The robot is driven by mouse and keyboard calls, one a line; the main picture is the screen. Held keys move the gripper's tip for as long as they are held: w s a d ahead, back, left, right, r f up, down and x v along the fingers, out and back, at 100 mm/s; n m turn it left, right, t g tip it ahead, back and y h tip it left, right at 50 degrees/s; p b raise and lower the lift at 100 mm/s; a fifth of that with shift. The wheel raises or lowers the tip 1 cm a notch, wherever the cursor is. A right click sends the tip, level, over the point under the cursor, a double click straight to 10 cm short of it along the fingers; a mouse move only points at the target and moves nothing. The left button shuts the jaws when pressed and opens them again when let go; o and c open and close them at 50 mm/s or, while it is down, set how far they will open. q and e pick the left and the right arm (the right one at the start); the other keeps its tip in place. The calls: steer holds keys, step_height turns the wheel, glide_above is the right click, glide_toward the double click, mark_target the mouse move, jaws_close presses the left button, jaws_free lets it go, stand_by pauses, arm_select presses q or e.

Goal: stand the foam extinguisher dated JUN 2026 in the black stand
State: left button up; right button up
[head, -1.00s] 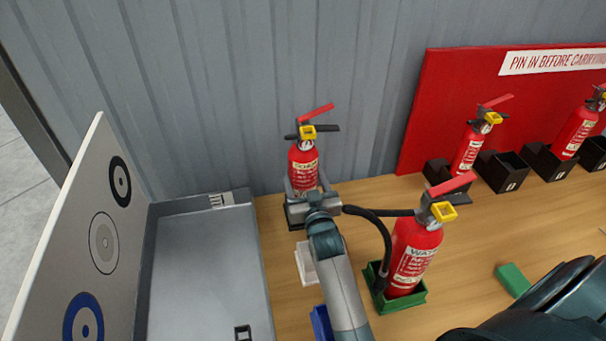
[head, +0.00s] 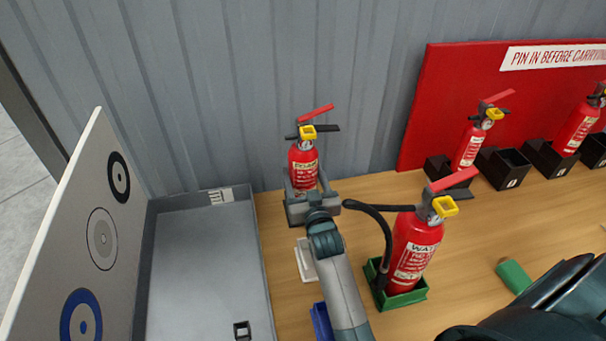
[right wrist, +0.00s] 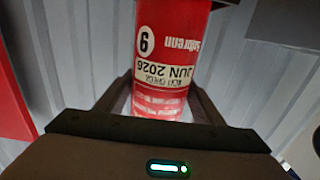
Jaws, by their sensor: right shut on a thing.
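The red foam extinguisher (head: 303,170) stands upright near the corrugated wall, with a yellow pin tag and black handle on top. Its label reads JUN 2026, upside down, in the right wrist view (right wrist: 170,72). My right gripper (head: 306,192) is shut around its lower body. The extinguisher's foot is hidden behind the gripper. A dark edge shows low at the gripper's left; I cannot tell whether it is the black stand or whether the extinguisher rests in it. My left gripper is not in view.
A water extinguisher (head: 413,250) stands in a green stand (head: 405,298) right of my arm. Black holders (head: 503,168), some with extinguishers, line the red board (head: 430,110). A grey tray (head: 205,207) lies left. A green block (head: 514,276) lies at right. A blue thing (head: 321,322) is partly hidden.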

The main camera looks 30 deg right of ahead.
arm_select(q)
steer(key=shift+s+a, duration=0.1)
arm_select(e)
steer(key=shift+w+r, duration=0.1)
steer(key=shift+r, duration=0.25)
